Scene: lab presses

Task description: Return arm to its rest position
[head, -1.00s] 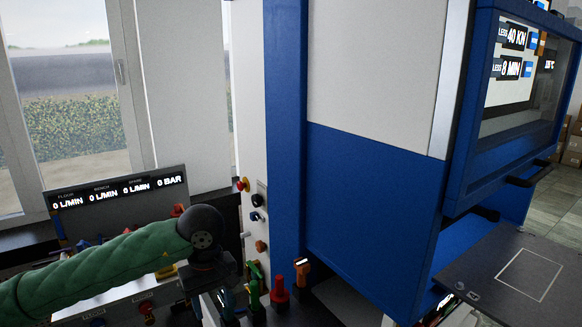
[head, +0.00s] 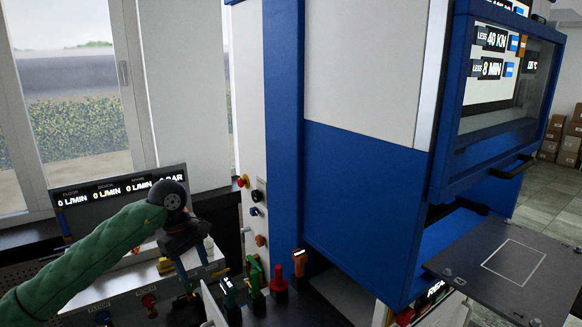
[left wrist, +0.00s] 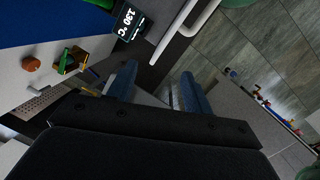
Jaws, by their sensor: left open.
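My left arm, in a green sleeve (head: 85,262), comes in from the lower left in the head view. Its left gripper (head: 194,272) points down in front of the grey valve panel, left of the blue and white press. It is open, with nothing between its fingers. My right gripper is in neither view.
The blue and white press (head: 360,180) fills the middle, with a dark plate (head: 500,262) at its right. Green, red and orange handles (head: 279,280) stand close right of the gripper. A flow display panel (head: 115,190) is behind. Open floor (head: 550,205) shows at right.

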